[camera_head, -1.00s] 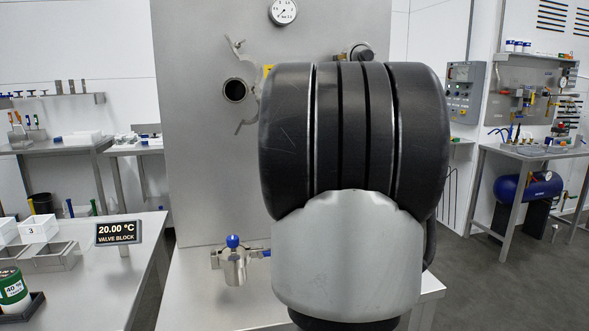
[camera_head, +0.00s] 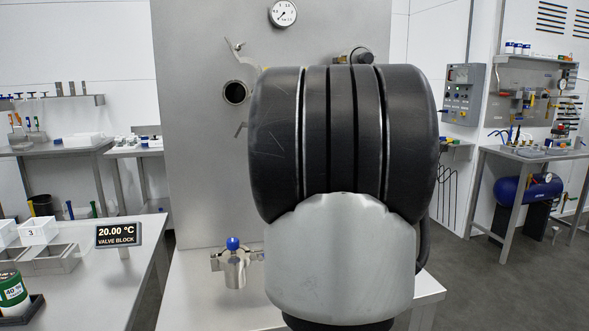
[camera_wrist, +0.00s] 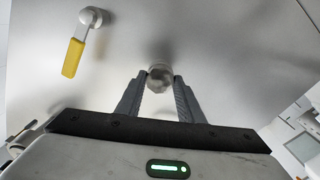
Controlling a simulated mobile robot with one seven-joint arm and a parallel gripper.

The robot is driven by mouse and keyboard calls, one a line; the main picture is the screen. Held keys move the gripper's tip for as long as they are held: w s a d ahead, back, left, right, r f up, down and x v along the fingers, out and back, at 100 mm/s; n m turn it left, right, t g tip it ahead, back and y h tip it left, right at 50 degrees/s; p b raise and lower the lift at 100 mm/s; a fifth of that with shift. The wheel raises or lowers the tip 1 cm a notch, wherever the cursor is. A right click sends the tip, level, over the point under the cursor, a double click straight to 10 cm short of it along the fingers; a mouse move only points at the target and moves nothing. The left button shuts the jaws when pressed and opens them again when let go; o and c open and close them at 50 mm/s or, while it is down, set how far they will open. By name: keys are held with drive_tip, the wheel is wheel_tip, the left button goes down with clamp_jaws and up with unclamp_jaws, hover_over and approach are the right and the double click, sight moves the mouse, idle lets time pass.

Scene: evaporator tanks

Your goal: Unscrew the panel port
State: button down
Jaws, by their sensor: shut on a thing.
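The panel port (camera_wrist: 160,78) shows in the wrist view as a round metal fitting on the steel panel (camera_wrist: 215,45). My gripper (camera_wrist: 160,82) has its two dark fingers shut on the port, one tip on each side. In the head view my own arm covers the gripper and the port. The upper part of the steel panel (camera_head: 200,150) shows to the left of my arm there.
A yellow-handled lever (camera_wrist: 73,58) is on the panel near my gripper. The head view shows a gauge (camera_head: 284,12), a round opening (camera_head: 235,92) and a blue-knobbed valve (camera_head: 233,262). A bench with a display (camera_head: 119,234) stands left.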

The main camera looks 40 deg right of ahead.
drive_tip(key=shift+f, duration=0.15)
drive_tip(key=n, duration=0.5)
drive_tip(key=shift+a, duration=0.1)
drive_tip(key=c, duration=1.5)
unclamp_jaws()
drive_tip(key=shift+w, duration=0.1)
